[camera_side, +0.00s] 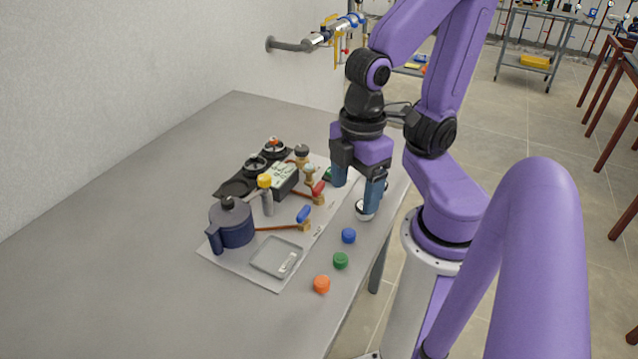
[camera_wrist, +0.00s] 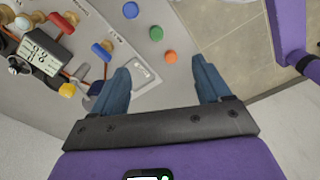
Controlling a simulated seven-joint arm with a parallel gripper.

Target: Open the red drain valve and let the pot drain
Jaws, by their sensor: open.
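The red-handled valve (camera_side: 318,188) sits on a small brass body at the right side of the mat, at the end of a copper pipe. Its red handle also shows at the upper left of the wrist view (camera_wrist: 62,22). The dark blue lidded pot (camera_side: 232,224) stands on the mat at the left. A blue-handled valve (camera_side: 303,214) sits nearer the camera, on a copper pipe running towards the pot. My gripper (camera_side: 355,192) is open and empty, pointing down to the right of the red valve, apart from it. Its two blue fingers (camera_wrist: 160,84) show in the wrist view.
A shallow grey tray (camera_side: 262,268) lies on the mat in front of the pot. Blue (camera_side: 348,236), green (camera_side: 340,260) and orange (camera_side: 321,284) caps stand along the table's right side. A yellow-topped post (camera_side: 265,182) rises behind the pot. The left table is clear.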

